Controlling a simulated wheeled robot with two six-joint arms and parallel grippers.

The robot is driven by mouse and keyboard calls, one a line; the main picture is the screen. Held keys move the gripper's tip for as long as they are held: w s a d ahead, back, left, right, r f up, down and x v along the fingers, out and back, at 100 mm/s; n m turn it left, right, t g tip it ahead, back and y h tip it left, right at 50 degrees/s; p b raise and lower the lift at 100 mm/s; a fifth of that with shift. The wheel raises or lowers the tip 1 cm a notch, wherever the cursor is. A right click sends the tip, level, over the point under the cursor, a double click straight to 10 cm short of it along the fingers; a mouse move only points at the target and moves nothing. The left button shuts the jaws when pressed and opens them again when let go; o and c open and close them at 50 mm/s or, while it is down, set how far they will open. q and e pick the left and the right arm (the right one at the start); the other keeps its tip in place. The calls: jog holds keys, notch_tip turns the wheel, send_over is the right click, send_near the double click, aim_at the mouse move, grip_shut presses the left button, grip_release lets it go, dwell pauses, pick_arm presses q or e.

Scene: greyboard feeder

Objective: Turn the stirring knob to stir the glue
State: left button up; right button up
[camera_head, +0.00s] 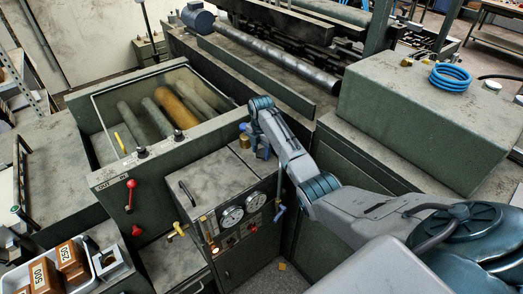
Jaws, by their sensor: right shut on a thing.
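My right arm reaches in from the lower right, over the top of the green machine. My right gripper (252,136) is at the back right corner of the gauge cabinet and is shut on a small brass-coloured knob (244,142). The fingers hide part of the knob, so I cannot tell how far it is turned. No glue can be seen. My left gripper is not in view.
The gauge cabinet (203,182) has two round dials and a black handle. Left of it are a red lever (131,194) and a glass-covered bay of rollers (160,112). A green box with a blue hose coil (450,77) stands at right. Wooden weights (70,259) lie at lower left.

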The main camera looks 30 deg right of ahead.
jog(key=m, duration=0.4)
jog(key=shift+w+m, duration=0.15)
jog(key=shift+m, duration=0.15)
jog(key=m, duration=0.3)
jog(key=shift+r+m, duration=0.1)
jog(key=shift+m, duration=0.3)
jog(key=m, duration=0.4)
jog(key=shift+w+d, duration=0.1)
jog(key=shift+w, duration=0.05)
jog(key=m, duration=0.4)
jog(key=shift+d, duration=0.1)
jog(key=m, duration=0.4)
jog(key=shift+w+d+m, duration=0.1)
jog(key=shift+m, duration=0.2)
jog(key=m, duration=0.3)
jog(key=shift+m, duration=0.3)
jog(key=m, duration=0.4)
jog(key=shift+d+m, duration=0.15)
jog(key=shift+m, duration=0.15)
jog(key=m, duration=0.3)
jog(key=shift+m, duration=0.3)
jog(key=m, duration=0.7)
jog(key=shift+s+d, duration=0.1)
jog(key=shift+s, duration=0.15)
jog(key=m, duration=0.6)
jog(key=shift+s+m, duration=0.15)
jog(key=shift+m, duration=0.15)
jog(key=m, duration=1)
jog(key=shift+s+a+r, duration=0.1)
jog(key=shift+a, duration=0.15)
